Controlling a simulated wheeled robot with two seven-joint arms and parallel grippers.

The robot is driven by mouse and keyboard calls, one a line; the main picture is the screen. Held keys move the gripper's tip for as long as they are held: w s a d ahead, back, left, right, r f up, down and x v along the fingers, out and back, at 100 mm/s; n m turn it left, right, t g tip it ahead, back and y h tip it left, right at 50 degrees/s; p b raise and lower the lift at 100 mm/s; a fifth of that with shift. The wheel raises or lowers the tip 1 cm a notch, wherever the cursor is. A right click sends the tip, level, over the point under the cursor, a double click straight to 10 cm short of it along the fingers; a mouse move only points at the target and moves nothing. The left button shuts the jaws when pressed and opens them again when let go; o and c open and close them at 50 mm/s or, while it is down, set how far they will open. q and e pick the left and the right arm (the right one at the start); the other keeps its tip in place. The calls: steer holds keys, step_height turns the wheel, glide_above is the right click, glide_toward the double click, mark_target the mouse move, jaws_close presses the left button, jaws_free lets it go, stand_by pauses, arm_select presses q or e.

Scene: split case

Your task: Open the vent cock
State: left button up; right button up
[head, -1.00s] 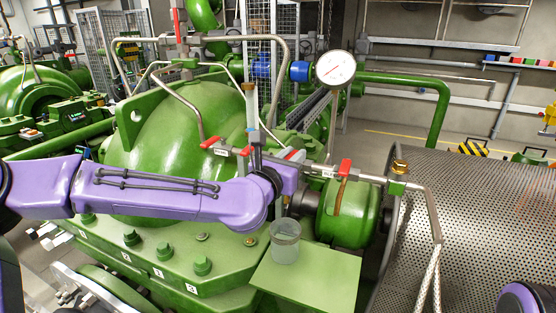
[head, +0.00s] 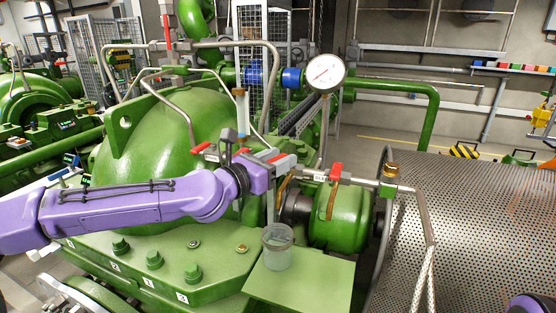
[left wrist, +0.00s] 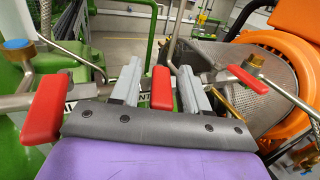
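A pipe with several red-handled cocks runs in front of the green casing. The middle red handle (left wrist: 161,88) is likely the vent cock, as a partly hidden label ending in "NT" shows beside it. My left gripper (left wrist: 160,85) has its two grey fingers on either side of this handle, with narrow gaps, so I see no firm grip. The handle stands across the pipe in the left wrist view. In the head view my left gripper (head: 279,162) is at the pipe and partly hides this handle. My right gripper is out of view.
Another red handle (left wrist: 42,108) is close on the left, and a third (head: 336,171) on the right. A glass cup (head: 278,247) stands on a green plate (head: 310,283) below. A pressure gauge (head: 325,72) rises behind. A perforated guard (head: 470,230) fills the right.

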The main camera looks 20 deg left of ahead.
arm_select(q)
steer(key=v, duration=1)
steer(key=shift+s+p, duration=0.15)
steer(key=shift+p, duration=0.3)
steer(key=shift+a, duration=0.1)
